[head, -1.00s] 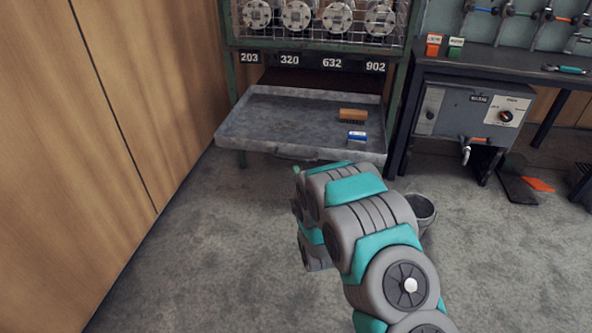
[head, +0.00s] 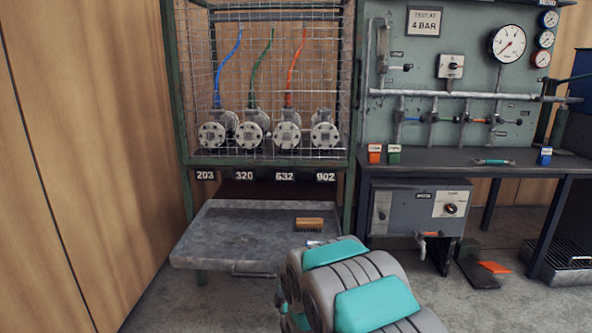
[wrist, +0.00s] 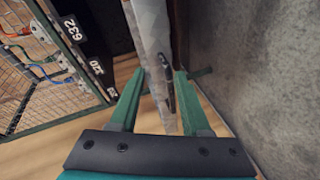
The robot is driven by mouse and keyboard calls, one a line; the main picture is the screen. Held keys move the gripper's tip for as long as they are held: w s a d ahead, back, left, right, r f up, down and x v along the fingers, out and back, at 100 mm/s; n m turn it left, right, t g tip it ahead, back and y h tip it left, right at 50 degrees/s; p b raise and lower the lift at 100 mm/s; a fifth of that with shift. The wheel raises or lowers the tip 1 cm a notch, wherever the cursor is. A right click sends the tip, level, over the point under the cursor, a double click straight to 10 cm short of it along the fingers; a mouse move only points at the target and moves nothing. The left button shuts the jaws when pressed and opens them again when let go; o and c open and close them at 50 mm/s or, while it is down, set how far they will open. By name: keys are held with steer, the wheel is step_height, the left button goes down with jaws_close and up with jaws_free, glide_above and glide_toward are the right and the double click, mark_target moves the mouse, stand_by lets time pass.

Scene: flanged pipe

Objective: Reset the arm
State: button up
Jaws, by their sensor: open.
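My gripper (wrist: 153,100) shows in the wrist view with its two green fingers apart and nothing held between them. Beyond the fingers is the edge of the grey metal tray with its dark handle; I cannot tell how near it is. In the head view my arm, grey with teal panels, rises at the bottom right of centre in front of the tray (head: 225,235). My gripper itself is hidden in the head view.
A wire cage (head: 262,75) holds several flanged pipes (head: 250,134) above number plates. A workbench (head: 470,160) with a grey control box (head: 420,207) stands at the right. A wooden wall (head: 80,150) closes the left side.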

steer(key=s+d+r+m+g+h+p, duration=0.2)
steer(key=s+d+r+m+g, duration=0.3)
steer(key=s, duration=0.4)
steer(key=s+d+r+m+g+h+p, duration=0.1)
steer(key=s+d+r+m+g, duration=0.25)
steer(key=s+d, duration=0.55)
steer(key=s+d+r+m+g+p, duration=0.1)
steer(key=s+r+m+g, duration=0.1)
steer(key=s, duration=0.9)
steer(key=s+d+r+m+g+p, duration=0.1)
steer(key=s+d+r+m+g, duration=0.1)
steer(key=s, duration=0.9)
steer(key=s+d+r+m+g+p, duration=0.1)
steer(key=s+r+m+g, duration=0.3)
steer(key=s, duration=0.7)
steer(key=shift+s+d+r+m+h, duration=0.35)
steer(key=shift+s+d+r, duration=0.1)
steer(key=shift+r, duration=0.5)
